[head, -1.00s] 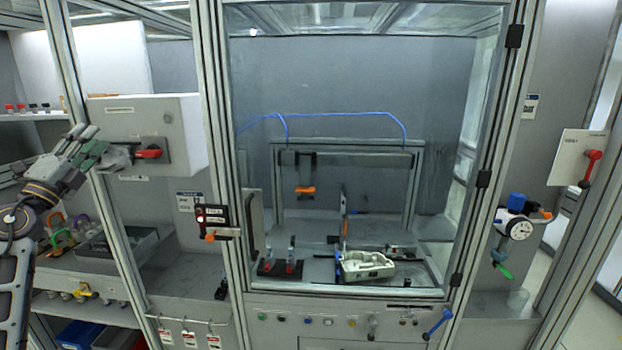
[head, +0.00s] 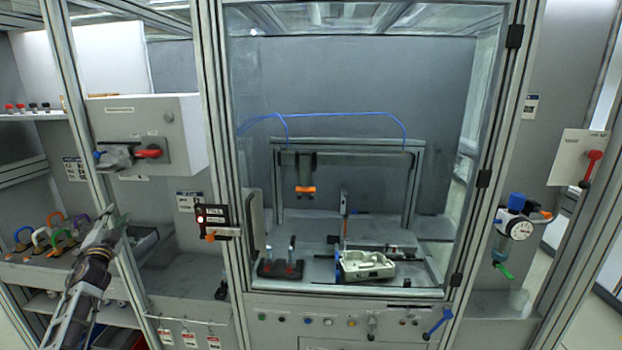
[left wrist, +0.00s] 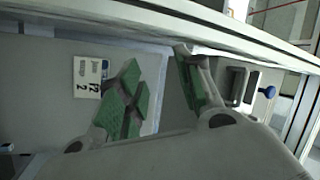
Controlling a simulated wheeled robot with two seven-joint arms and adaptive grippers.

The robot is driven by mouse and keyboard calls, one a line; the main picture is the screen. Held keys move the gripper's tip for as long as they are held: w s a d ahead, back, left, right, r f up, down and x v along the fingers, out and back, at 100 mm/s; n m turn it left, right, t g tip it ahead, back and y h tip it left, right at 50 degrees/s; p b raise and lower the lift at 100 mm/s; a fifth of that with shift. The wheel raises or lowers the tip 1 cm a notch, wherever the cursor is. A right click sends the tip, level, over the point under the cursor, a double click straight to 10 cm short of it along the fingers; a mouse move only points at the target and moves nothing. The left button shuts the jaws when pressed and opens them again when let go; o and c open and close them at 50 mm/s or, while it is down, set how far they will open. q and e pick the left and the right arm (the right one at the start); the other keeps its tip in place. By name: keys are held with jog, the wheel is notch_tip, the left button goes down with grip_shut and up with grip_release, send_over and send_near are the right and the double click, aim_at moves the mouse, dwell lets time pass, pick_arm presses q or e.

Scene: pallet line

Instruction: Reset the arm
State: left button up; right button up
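My left gripper (head: 116,226) is in the lower left of the head view, beside the frame post and below the grey switch box (head: 180,115). It is apart from the box. In the left wrist view the left gripper (left wrist: 157,66) shows two green-padded fingers spread apart with nothing between them. A red switch handle (head: 149,154) on the box lies level. A grey translucent piece (head: 117,158) sits at its left, with a small blue part (head: 100,155) beside it. My right gripper is out of view.
A frame post (head: 125,262) is close to the gripper. A glazed cabinet door (head: 350,95) fills the middle. A white label (left wrist: 89,78) shows in the left wrist view.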

pick_arm(q)
jog(key=s+d+f+n+g+h, duration=0.1)
jog(key=d+f+n+g, duration=0.15)
jog(key=f, duration=1.25)
jog(key=s+d+f+n+g, duration=0.15)
jog(key=f+g, duration=0.25)
jog(key=f, duration=1.2)
jog(key=s+d+f+n+g+h, duration=0.15)
jog(key=s+d+f, duration=0.35)
jog(key=s+f, duration=0.5)
jog(key=s+d+f+g+h, duration=0.1)
jog(key=s+d+f+g, duration=0.3)
jog(key=f, duration=1)
jog(key=s+d+f+n+g+h, duration=0.1)
jog(key=s+d+f, duration=0.4)
jog(key=s+f, duration=0.55)
jog(key=s+d+f+g, duration=0.2)
jog(key=s+d+f, duration=0.3)
jog(key=s, duration=0.9)
jog(key=s+d+f+g+h, duration=0.1)
jog(key=s+d+f, duration=0.5)
jog(key=s, duration=0.7)
jog(key=s+d+f+g+h, duration=0.1)
jog(key=s+d+f+g, duration=0.2)
jog(key=s, duration=1.1)
jog(key=d+f, duration=0.3)
jog(key=d, duration=0.1)
jog(key=shift+s+m, duration=0.35)
jog(key=shift+w+d, duration=0.1)
